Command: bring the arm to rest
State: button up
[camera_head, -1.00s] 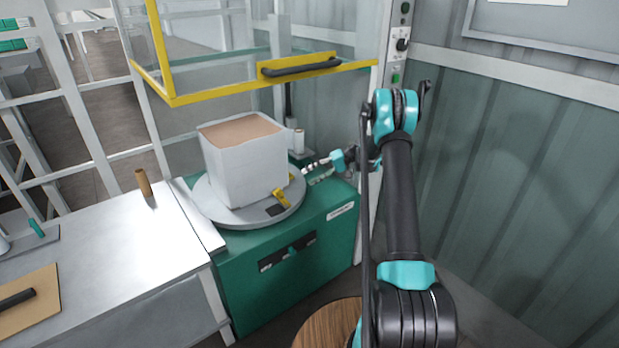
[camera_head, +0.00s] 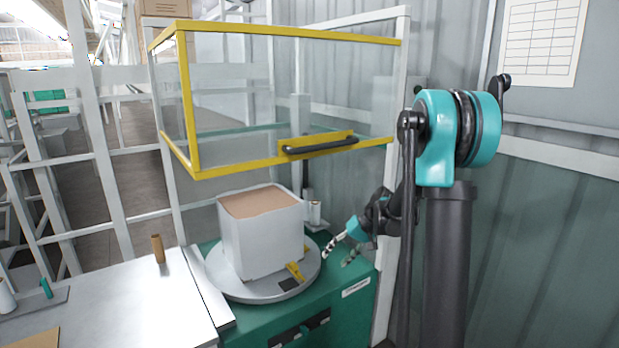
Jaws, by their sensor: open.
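My gripper (camera_head: 337,252) is open and empty, pointing down and left beside the right edge of the round grey turntable (camera_head: 237,292). My arm rises at the right, with its teal elbow high in the picture and its forearm reaching back towards the turntable. A white wrapped block with a brown top (camera_head: 262,240) stands upright on the turntable. A gap shows between my gripper and the block. Whether the fingertips touch the turntable's rim, I cannot tell.
A yellow-framed clear guard (camera_head: 290,165) with a dark handle is raised above the turntable. The green machine base (camera_head: 352,306) stands below. A metal table (camera_head: 130,305) with a brown tube (camera_head: 158,249) is at the left. A corrugated wall (camera_head: 560,230) closes the right side.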

jog(key=s+d+f+t+h, duration=0.1)
jog(key=s+d+h, duration=0.1)
jog(key=s, duration=0.6)
jog(key=s+d+f+t+h, duration=0.1)
jog(key=s+d, duration=0.3)
jog(key=s, duration=0.5)
jog(key=s+d+f+m+t+h, duration=0.1)
jog(key=s+d+h, duration=0.2)
jog(key=s, duration=0.6)
jog(key=shift+d+f+h, duration=0.15)
jog(key=shift+d+h, duration=0.25)
